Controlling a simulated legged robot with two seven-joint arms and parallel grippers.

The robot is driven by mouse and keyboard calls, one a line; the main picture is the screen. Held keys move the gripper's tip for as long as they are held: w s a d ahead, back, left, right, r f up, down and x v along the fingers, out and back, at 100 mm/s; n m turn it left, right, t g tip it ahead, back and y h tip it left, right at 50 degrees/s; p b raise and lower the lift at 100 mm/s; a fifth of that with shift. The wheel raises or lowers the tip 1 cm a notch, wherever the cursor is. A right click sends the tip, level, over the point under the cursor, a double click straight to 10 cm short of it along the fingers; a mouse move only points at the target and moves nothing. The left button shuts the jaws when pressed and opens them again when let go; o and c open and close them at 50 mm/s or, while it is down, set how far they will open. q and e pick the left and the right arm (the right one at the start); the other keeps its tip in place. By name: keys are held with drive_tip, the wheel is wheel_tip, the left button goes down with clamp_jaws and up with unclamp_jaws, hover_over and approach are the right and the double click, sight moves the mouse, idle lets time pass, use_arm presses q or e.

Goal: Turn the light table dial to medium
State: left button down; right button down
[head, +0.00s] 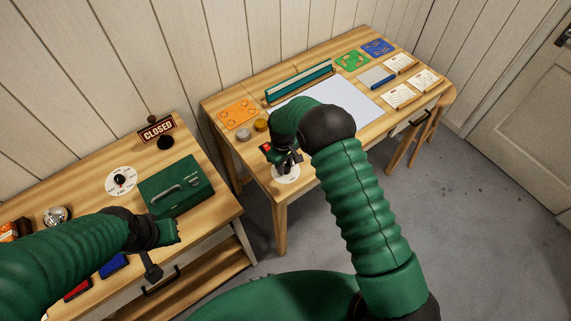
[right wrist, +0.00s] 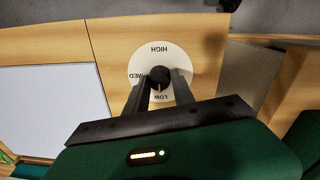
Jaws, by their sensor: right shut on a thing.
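The light table dial (right wrist: 143,56) is a round white plate with a black knob (right wrist: 159,74) at its middle, seen in the right wrist view. HIGH is at the plate's top, LOW at its bottom, and a smaller word at its left. A pale mark on the knob points down towards LOW. My right gripper (right wrist: 158,82) is shut on the knob, one finger on each side. In the head view the dial (head: 288,179) shows at the desk's near corner, partly hidden by my right gripper (head: 286,165). My left gripper (head: 160,250) hangs over the left table; its fingers are unclear.
A pale light panel (head: 350,98) lies on the desk. An orange sheet (head: 238,114) and small jars (head: 261,125) are near the dial. The left table holds a green box (head: 178,188), another round dial (head: 118,187) and a CLOSED sign (head: 157,129).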

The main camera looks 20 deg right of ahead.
drive_tip(key=shift+w+a+r, duration=0.1)
drive_tip(key=shift+w+r, duration=0.2)
drive_tip(key=shift+w, duration=0.1)
drive_tip(key=m+b, duration=0.1)
drive_tip(key=m, duration=0.2)
drive_tip(key=shift+f+b, duration=0.1)
drive_tip(key=shift+b, duration=0.25)
drive_tip(key=m+b, duration=0.1)
drive_tip(key=m, duration=0.3)
drive_tip(key=shift+b, duration=0.3)
drive_tip(key=m, duration=0.4)
drive_tip(key=m+b, duration=0.1)
drive_tip(key=m, duration=0.1)
drive_tip(key=shift+d+g, duration=0.25)
drive_tip(key=shift+g, duration=0.05)
use_arm(q)
drive_tip(key=x, duration=0.2)
drive_tip(key=s+x, duration=0.1)
drive_tip(key=x, duration=0.1)
drive_tip(key=shift+a+f, duration=0.2)
drive_tip(key=shift+f, duration=0.2)
use_arm(e)
drive_tip(key=m, duration=0.5)
drive_tip(key=shift+s, duration=0.1)
